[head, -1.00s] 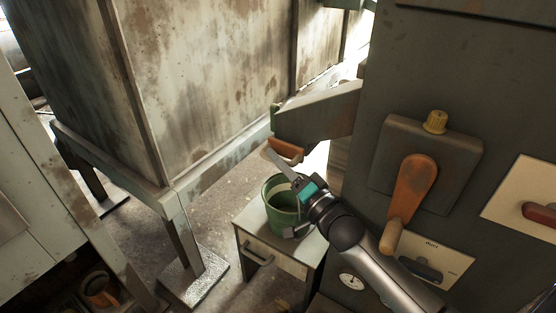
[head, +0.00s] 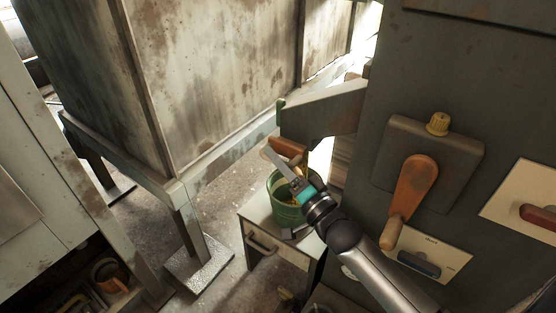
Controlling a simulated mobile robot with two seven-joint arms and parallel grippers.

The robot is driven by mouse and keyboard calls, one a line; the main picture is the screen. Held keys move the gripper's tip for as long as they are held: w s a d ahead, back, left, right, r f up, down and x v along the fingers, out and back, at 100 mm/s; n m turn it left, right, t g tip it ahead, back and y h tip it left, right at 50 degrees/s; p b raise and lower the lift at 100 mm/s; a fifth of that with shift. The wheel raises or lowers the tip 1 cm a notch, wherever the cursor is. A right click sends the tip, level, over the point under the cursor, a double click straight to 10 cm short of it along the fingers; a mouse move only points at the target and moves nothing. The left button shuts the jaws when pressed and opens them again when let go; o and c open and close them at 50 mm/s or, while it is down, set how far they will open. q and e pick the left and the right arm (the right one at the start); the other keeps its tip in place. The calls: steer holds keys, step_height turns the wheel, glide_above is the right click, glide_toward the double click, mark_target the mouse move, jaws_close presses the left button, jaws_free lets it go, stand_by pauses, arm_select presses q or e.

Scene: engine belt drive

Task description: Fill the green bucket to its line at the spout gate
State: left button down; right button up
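The green bucket (head: 290,213) stands upright on a small cabinet, below the metal spout (head: 325,112). A yellow-brown stream (head: 304,160) shows under the spout's mouth, and some yellow shows within the bucket's rim. The spout gate's orange handle (head: 287,147) is at the mouth. My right gripper (head: 274,158) reaches up past the bucket's near side, its fingers at the handle. I cannot tell whether they are closed on it. My wrist hides part of the bucket; the fill line and the level inside cannot be made out. My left gripper is out of view.
The small cabinet (head: 262,243) has a drawer handle in front. A grey machine panel (head: 373,205) with an orange lever (head: 414,188) stands close on the right. A large rusty bin (head: 215,85) on legs fills the back left.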

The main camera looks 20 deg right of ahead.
steer(key=shift+s, duration=0.1)
steer(key=shift+s+f, duration=0.1)
steer(key=shift+s, duration=0.2)
arm_select(q)
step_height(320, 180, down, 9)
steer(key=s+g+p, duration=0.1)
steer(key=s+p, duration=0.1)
steer(key=p, duration=0.2)
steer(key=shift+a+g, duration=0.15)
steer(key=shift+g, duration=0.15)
arm_select(e)
steer(key=v, duration=1.4)
steer(key=shift+s+d+f, duration=0.1)
steer(key=shift+s+d, duration=0.05)
steer(key=shift+s, duration=0.05)
